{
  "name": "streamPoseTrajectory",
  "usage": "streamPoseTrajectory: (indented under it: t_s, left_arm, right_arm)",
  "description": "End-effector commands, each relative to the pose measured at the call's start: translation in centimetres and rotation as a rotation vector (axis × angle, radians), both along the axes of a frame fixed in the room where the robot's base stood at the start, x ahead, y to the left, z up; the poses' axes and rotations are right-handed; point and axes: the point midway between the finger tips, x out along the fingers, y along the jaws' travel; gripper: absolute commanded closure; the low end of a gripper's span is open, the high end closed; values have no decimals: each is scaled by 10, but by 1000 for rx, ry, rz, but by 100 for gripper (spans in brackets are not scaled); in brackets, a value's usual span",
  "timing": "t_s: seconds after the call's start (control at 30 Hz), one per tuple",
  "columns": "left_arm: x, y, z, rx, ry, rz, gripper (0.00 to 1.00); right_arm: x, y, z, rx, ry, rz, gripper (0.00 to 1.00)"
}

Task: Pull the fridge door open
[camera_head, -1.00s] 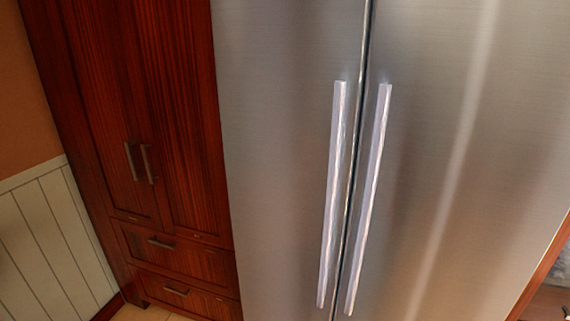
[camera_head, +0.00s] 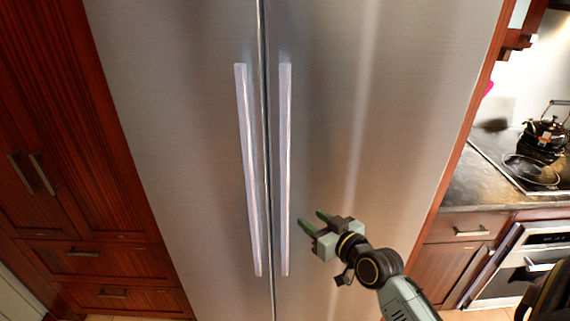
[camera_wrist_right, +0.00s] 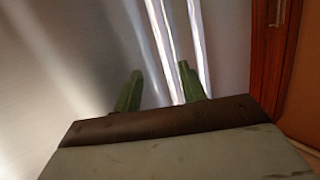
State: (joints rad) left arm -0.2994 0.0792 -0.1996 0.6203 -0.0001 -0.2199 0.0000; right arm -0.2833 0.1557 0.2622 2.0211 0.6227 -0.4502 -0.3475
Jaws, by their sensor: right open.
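The steel fridge has two closed doors, a left door (camera_head: 170,120) and a right door (camera_head: 400,100), with a dark seam between them. Each has a long upright bar handle: the left handle (camera_head: 248,170) and the right handle (camera_head: 285,170). My right gripper (camera_head: 312,221) is open and empty, a little to the right of the right handle's lower part. In the right wrist view its two green fingers (camera_wrist_right: 158,88) point toward the fridge, and the handles (camera_wrist_right: 165,45) run up beyond them. I see no contact with a handle. My left gripper is not in view.
Dark red wooden cabinets (camera_head: 75,120) stand left of the fridge. On the right are a counter (camera_head: 475,188), a stove with a kettle (camera_head: 543,133) and an oven (camera_head: 520,265). The space before the fridge doors looks clear.

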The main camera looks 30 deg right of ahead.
Motion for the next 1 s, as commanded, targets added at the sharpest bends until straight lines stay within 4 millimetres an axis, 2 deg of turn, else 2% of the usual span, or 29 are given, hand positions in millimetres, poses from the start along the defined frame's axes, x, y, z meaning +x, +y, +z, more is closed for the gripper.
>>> streamPoseTrajectory:
  t_s: [0.03,0.1,0.2,0.27,0.47,0.8,1.0]
  left_arm:
    - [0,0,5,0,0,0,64]
    - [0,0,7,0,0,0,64]
    - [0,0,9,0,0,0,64]
    - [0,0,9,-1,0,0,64]
    - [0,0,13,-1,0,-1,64]
    - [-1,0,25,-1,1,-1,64]
    - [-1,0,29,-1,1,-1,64]
  right_arm:
    - [-1,-1,38,-13,-63,9,59]
    - [-4,0,73,-25,-125,20,59]
    - [-9,1,104,-40,-182,32,59]
    - [-10,2,114,-44,-201,36,59]
    - [5,3,121,-47,-214,38,59]
    - [70,6,122,-46,-213,37,59]
    - [103,7,120,-46,-212,38,59]
